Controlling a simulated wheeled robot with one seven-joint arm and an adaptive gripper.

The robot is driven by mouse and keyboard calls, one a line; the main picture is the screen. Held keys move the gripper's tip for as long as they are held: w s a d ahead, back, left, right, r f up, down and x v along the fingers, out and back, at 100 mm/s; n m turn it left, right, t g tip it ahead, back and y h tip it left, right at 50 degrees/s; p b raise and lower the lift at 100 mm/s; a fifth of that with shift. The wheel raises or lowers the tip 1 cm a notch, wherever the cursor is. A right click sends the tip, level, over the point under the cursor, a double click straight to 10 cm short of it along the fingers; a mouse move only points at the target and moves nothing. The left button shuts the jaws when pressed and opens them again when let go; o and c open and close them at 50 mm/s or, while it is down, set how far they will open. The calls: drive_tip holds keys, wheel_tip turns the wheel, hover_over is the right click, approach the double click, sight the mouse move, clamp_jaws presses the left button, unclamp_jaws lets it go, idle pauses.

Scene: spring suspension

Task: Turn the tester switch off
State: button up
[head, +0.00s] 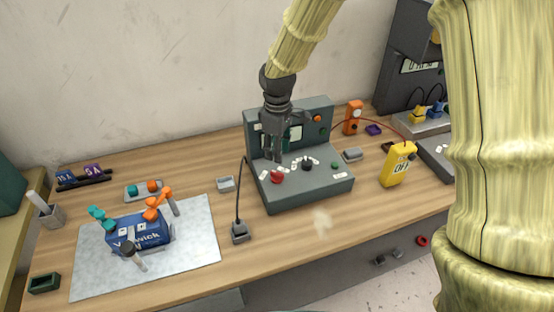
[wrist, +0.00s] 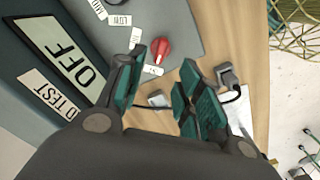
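The tester (head: 310,187) is a grey-green console with an upright back panel, in the middle of the bench. A red knob (head: 277,177) sits at the left of its sloped deck, with a black knob (head: 307,164) to the right. The red knob also shows in the wrist view (wrist: 160,50), with white labels around it. A display (wrist: 66,50) there reads OFF. My gripper (head: 273,152) hangs over the left part of the tester, above the red knob. In the wrist view my gripper (wrist: 160,88) has its fingers apart, with nothing held between them.
A grey mat (head: 200,235) with a blue battery (head: 140,231) and clamps lies at the left. A black plug block (head: 240,232) with a cable lies beside the tester. A yellow meter (head: 397,166) and an orange device (head: 353,118) stand to the right.

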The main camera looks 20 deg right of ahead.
drive_tip(key=shift+r, duration=1.4)
